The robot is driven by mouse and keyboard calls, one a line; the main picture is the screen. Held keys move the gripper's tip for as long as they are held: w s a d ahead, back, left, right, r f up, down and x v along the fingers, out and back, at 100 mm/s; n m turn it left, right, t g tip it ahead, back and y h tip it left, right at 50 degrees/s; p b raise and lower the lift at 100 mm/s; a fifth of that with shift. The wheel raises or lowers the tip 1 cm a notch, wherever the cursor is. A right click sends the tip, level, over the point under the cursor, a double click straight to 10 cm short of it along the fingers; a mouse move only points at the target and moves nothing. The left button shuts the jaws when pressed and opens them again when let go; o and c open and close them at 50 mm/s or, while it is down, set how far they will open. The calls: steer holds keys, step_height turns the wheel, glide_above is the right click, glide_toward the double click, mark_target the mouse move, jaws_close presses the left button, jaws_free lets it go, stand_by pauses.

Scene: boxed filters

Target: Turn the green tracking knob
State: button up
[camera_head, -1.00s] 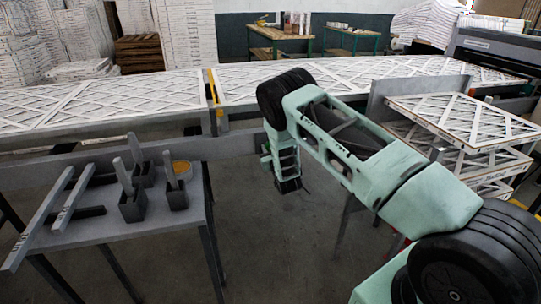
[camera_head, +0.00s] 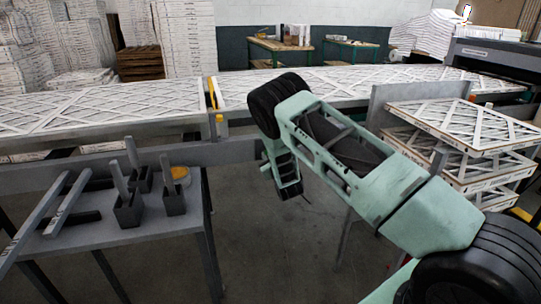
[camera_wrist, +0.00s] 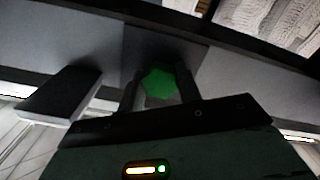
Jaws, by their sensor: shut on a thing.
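The green knob (camera_wrist: 159,83) shows in the wrist view, a faceted green piece against a dark grey panel. My gripper (camera_wrist: 157,88) has one finger on each side of the knob and is shut on it. In the head view my arm reaches away to the conveyor's side rail, and its wrist end hangs by the rail. The knob and my fingertips are hidden behind the arm there.
A conveyor with boxed filters (camera_head: 110,105) runs across behind the rail. A grey table (camera_head: 165,230) with black holders and long tools stands at left. Stacked filters (camera_head: 460,125) stand at right. Open floor lies between.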

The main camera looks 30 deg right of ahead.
steer(key=o, duration=1)
steer(key=b+v, duration=0.2)
steer(key=v, duration=1.5)
steer(key=shift+s+b, duration=0.25)
steer(key=shift+b, duration=0.05)
